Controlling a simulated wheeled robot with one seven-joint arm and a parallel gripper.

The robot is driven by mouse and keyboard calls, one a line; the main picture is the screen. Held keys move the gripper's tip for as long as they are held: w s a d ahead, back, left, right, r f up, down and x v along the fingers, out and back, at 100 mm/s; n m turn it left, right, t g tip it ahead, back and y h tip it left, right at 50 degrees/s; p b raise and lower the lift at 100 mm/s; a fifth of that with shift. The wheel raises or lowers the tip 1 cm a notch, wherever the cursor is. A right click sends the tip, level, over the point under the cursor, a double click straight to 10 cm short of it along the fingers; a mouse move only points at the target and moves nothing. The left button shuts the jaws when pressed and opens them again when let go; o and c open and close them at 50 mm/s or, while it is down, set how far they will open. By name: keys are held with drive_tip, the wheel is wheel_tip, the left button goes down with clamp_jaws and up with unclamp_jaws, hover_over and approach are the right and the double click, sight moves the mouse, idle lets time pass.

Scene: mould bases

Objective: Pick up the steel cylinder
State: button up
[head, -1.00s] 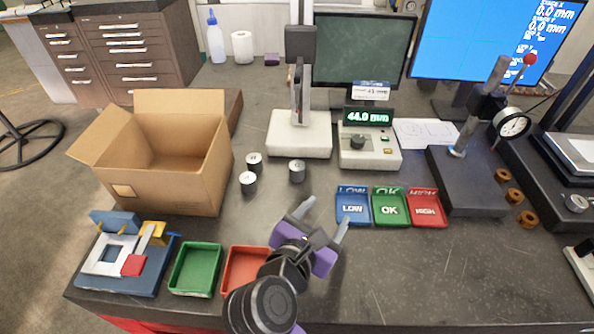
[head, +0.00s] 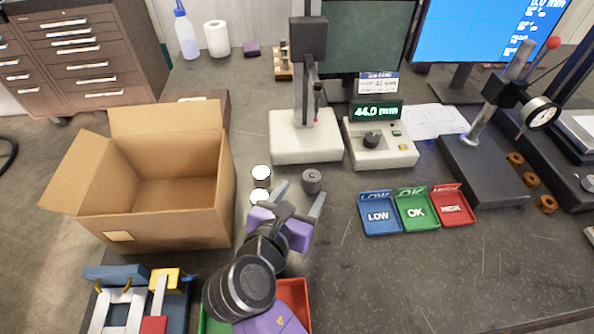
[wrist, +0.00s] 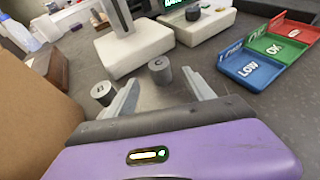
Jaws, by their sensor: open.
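Several small grey cylinders stand upright on the dark bench. One steel cylinder (head: 312,181) with a grey top stands apart, just beyond my gripper (head: 301,194). Two others, one farther back (head: 261,177) and one nearer (head: 259,196), have pale tops and stand to its left; the nearer is partly hidden by my gripper. In the wrist view the grey-topped cylinder (wrist: 159,71) is ahead, between the lines of the open fingers and apart from them. A labelled cylinder (wrist: 103,92) stands outside the left finger. My gripper (wrist: 160,80) is empty.
An open cardboard box (head: 160,215) stands left. A white-based gauge stand (head: 305,140) and a readout box (head: 380,145) are behind the cylinders. LOW (head: 379,216), OK (head: 416,210) and HIGH (head: 453,206) trays lie right. The bench front right is clear.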

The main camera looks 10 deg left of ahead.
sight(309, 182)
drive_tip(key=p+x, duration=0.1)
drive_tip(key=x, duration=0.6)
drive_tip(key=shift+w, duration=0.35)
drive_tip(key=shift+r, duration=0.1)
clamp_jaws()
